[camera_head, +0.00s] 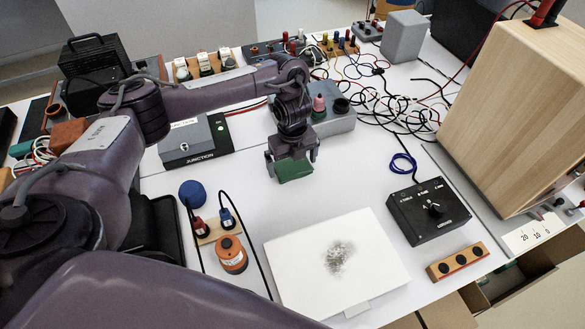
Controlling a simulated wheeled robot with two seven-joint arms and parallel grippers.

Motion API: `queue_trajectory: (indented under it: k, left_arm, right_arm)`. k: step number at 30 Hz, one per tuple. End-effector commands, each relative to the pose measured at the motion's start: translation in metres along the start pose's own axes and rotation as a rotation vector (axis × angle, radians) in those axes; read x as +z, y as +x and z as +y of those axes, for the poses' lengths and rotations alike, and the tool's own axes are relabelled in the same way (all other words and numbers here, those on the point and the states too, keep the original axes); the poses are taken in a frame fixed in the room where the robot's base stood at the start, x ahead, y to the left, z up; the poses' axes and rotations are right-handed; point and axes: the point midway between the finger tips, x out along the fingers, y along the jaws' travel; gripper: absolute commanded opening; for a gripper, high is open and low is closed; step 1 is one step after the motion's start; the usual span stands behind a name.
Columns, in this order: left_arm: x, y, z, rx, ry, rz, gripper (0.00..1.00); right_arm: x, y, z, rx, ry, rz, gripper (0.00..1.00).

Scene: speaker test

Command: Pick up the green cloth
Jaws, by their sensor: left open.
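The green cloth (293,171) shows as a small dark green block-like patch at the tip of my left gripper (290,160). My left arm comes in from the left and its gripper points down over the white table, behind the white board. The gripper is open, with the green patch right at or between its fingers. I cannot tell whether the fingers touch it, nor whether it rests on the table. The gripper hides part of it. My right gripper is not in view.
A grey junction box (194,143) stands left of the gripper. A blue ball (192,193), an orange cylinder (232,255), a white board (300,245) and a black knob box (430,214) lie nearer. Tangled wires (385,105) and a wooden speaker box (515,115) are at right.

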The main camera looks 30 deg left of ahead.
Motion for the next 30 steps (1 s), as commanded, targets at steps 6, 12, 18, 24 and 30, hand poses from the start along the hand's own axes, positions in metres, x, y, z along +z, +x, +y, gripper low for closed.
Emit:
queue_trajectory:
  k: [6,12,18,24,30]
  left_arm:
    - [0.0,-0.001,0.0,0.0,0.0,0.0,0.91]
    - [0.0,-0.001,0.0,0.0,0.0,0.0,0.69]
    - [0.0,-0.001,0.0,0.0,0.0,0.0,0.68]
    - [0.001,-0.014,-0.001,-0.002,0.0,-0.001,0.68]
    - [0.002,-0.059,-0.002,-0.005,0.002,-0.005,0.68]
  right_arm:
    - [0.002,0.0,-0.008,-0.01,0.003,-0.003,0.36]
    - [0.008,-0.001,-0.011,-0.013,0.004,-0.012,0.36]
    - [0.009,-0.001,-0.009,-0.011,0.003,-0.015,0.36]
    - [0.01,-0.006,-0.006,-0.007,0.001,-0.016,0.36]
    - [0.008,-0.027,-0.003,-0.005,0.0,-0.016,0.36]
